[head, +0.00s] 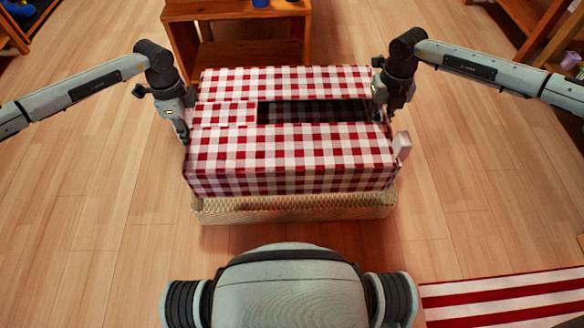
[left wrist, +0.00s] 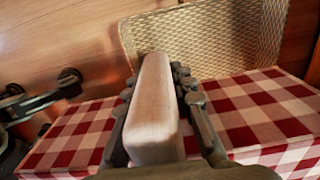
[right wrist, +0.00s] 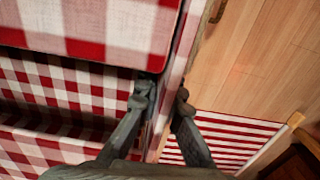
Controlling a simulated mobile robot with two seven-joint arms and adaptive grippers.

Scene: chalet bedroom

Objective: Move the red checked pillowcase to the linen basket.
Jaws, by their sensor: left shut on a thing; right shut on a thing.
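A boxy red and white checked cloth cover (head: 290,165) lies over the woven basket (head: 290,208) on the floor in front of me. A dark rectangular opening shows in its top, with checked cloth inside. I cannot tell where the pillowcase ends and any lining begins. My left gripper (head: 187,120) is at the left side; in the left wrist view it (left wrist: 160,100) is shut on a pale bar (left wrist: 153,110), with checked cloth and weave around it. My right gripper (head: 378,105) is at the right side; its fingers (right wrist: 165,97) are shut on a checked edge (right wrist: 172,75).
A pale block (head: 402,146) sticks out at the basket's right side. A wooden shelf unit (head: 240,50) stands close behind. A red and white striped rug (head: 500,295) lies at the front right. The wooden floor is clear at both sides.

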